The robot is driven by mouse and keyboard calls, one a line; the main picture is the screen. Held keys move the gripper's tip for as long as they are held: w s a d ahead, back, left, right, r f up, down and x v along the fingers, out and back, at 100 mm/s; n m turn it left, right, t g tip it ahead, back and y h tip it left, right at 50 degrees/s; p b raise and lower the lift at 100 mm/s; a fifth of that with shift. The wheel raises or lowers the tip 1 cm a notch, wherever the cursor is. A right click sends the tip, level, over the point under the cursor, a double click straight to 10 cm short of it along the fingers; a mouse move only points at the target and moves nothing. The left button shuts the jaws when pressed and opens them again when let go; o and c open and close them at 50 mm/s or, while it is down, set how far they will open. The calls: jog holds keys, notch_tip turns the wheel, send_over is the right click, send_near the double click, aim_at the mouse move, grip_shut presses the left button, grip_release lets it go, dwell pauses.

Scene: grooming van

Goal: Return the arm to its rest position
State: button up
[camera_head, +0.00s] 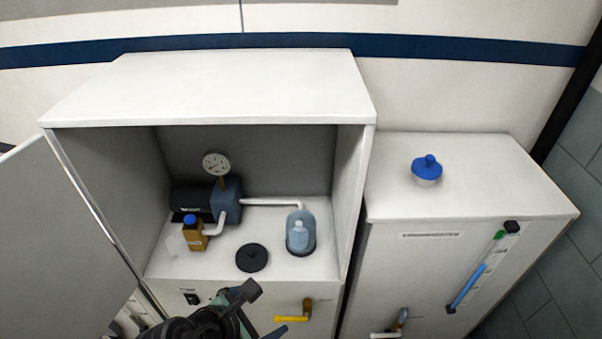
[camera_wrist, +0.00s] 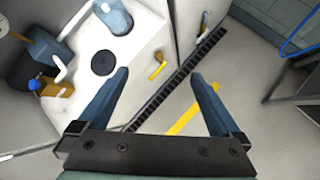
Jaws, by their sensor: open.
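My arm reaches in from the bottom of the head view, in front of the open cabinet. My gripper (camera_head: 250,315) is partly seen there, below the cabinet's shelf. In the wrist view my gripper (camera_wrist: 159,74) has its two blue-grey fingers spread wide apart, with nothing between them. The fingers point toward the cabinet front and the floor beyond. The yellow handle (camera_head: 293,312) on the cabinet front is close to the right of my gripper; it also shows in the wrist view (camera_wrist: 158,66), seen between the fingers.
The open cabinet (camera_head: 215,85) holds a pump with a gauge (camera_head: 216,164), an amber bottle (camera_head: 194,236), a glass vessel (camera_head: 301,232) and a black disc (camera_head: 252,257). Its door (camera_head: 65,245) stands open at left. A blue-lidded jar (camera_head: 427,170) stands on the right cabinet (camera_head: 480,200).

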jog(key=w+r+m+t+y, duration=0.25)
jog(key=w+r+m, duration=0.25)
jog(key=w+r, duration=0.4)
notch_tip(320, 180, up, 24)
jog(key=w+d+m+t+y, duration=0.2)
jog(key=m+t, duration=0.6)
jog(key=m, duration=0.1)
jog(key=s+d+r+m+t, duration=0.2)
jog(key=s+r+m+t, duration=0.3)
jog(key=r, duration=0.7)
jog(key=s+d+r+m+t, duration=0.3)
jog(key=s+r+m+t, duration=0.2)
jog(key=s+r, duration=0.4)
notch_tip(320, 180, up, 4)
jog(key=shift+s+r+m, duration=0.1)
jog(key=shift+s+m, duration=0.25)
jog(key=shift+m, duration=0.05)
